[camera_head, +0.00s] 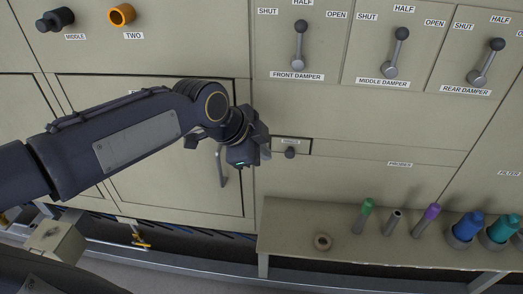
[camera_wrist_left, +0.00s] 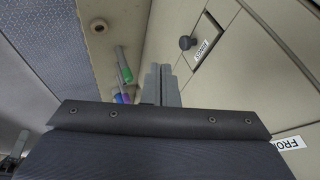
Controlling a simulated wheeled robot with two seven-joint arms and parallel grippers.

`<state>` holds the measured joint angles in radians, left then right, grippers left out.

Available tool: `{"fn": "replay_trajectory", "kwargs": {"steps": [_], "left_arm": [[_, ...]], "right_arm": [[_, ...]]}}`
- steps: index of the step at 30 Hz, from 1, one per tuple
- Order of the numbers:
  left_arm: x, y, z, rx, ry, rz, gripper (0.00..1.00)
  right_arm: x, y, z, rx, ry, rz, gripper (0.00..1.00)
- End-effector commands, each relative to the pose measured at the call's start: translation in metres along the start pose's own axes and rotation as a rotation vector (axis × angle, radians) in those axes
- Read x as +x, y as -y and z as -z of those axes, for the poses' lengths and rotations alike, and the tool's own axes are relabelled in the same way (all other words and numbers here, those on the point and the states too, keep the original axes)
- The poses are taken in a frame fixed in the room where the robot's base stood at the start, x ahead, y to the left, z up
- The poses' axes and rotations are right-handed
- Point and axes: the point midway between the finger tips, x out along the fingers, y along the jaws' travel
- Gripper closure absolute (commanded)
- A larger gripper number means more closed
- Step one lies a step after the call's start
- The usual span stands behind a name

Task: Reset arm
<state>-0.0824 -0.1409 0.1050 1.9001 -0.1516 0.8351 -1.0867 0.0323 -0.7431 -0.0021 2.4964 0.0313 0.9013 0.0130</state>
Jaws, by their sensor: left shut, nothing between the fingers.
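My left arm comes in from the left in the head view, with its left gripper (camera_head: 243,160) in front of the furnace's cream panel. In the left wrist view the two grey fingers of the left gripper (camera_wrist_left: 160,84) lie together, shut with nothing held. A small dark knob (camera_head: 290,153) on a framed panel is just right of the gripper, apart from it. The same knob (camera_wrist_left: 187,43) shows in the wrist view. My right gripper is in neither view.
Three damper levers (camera_head: 396,52) line the upper right. A door handle (camera_head: 221,168) is just below-left of the gripper.

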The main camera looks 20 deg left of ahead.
Motion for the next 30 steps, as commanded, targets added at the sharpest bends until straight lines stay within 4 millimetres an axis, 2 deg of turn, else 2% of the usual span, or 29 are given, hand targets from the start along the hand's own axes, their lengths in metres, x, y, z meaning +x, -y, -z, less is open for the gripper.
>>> {"fn": "replay_trajectory", "kwargs": {"steps": [5,8,11,16,18,21,25,30], "left_arm": [[-0.006,0.0,0.0,0.0,-0.001,-0.001,1.0],[-0.01,-0.007,-0.005,-0.05,0.002,-0.003,1.0],[-0.019,-0.033,-0.024,-0.246,0.011,-0.01,1.0],[-0.03,-0.11,-0.066,-0.802,0.028,-0.037,1.0],[-0.029,-0.14,-0.077,-1.015,0.033,-0.05,1.0],[-0.026,-0.173,-0.087,-1.249,0.039,-0.067,1.0],[-0.023,-0.193,-0.092,-1.4,0.042,-0.079,1.0],[-0.023,-0.193,-0.092,-1.4,0.042,-0.079,1.0]], "right_arm": [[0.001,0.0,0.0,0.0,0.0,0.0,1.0],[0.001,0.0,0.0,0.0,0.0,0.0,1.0],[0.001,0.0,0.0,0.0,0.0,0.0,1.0],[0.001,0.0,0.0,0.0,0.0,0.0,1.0],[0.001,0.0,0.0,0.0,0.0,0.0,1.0],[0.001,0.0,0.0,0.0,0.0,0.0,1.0],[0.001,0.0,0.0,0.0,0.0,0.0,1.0],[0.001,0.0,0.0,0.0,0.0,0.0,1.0]]}}
